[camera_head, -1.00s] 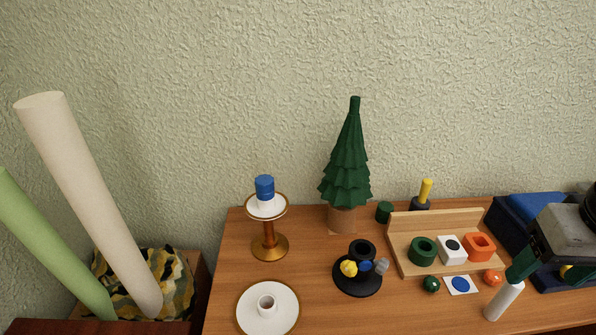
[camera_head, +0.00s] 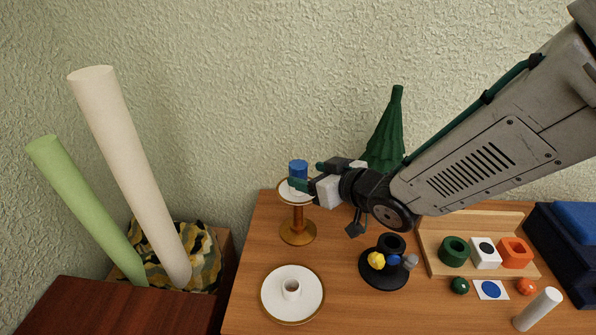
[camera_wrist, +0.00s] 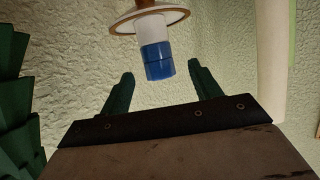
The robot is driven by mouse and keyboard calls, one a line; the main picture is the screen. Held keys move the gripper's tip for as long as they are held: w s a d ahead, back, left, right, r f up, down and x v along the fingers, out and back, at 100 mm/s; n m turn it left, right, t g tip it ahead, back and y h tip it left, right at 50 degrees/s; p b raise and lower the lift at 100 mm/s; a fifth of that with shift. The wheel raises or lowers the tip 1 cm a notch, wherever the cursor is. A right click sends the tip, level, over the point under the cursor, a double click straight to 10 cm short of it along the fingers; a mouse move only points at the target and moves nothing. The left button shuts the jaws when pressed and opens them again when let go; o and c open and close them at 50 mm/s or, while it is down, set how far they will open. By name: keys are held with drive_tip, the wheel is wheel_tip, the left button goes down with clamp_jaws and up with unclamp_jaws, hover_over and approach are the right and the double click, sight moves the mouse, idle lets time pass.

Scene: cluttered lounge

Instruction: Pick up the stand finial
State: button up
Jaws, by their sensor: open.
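The stand finial (camera_head: 298,167) is a blue cylinder on a white base. It stands upright on the white, gold-rimmed top plate (camera_head: 285,195) of a gold pedestal stand (camera_head: 298,232). My gripper (camera_head: 308,176) is open and reaches in from the right at the finial's height. In the wrist view the picture is upside down; the blue finial (camera_wrist: 158,62) lies just beyond the fingertips of my gripper (camera_wrist: 162,77), in line with the gap between them. No contact shows. In the head view a finger hides part of the plate and the finial's lower part.
A dark green tree (camera_head: 385,140) stands behind my arm. A white candle dish (camera_head: 270,300) lies in front of the stand. A black round holder (camera_head: 375,280) with small knobs is to its right. A wooden rack (camera_head: 445,270) holds several shapes. Tall tubes (camera_head: 130,150) lean at left.

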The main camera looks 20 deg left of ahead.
sight(293, 170)
drive_tip(key=x, duration=0.7)
drive_tip(key=shift+d+r, duration=0.1)
drive_tip(key=c, duration=1.1)
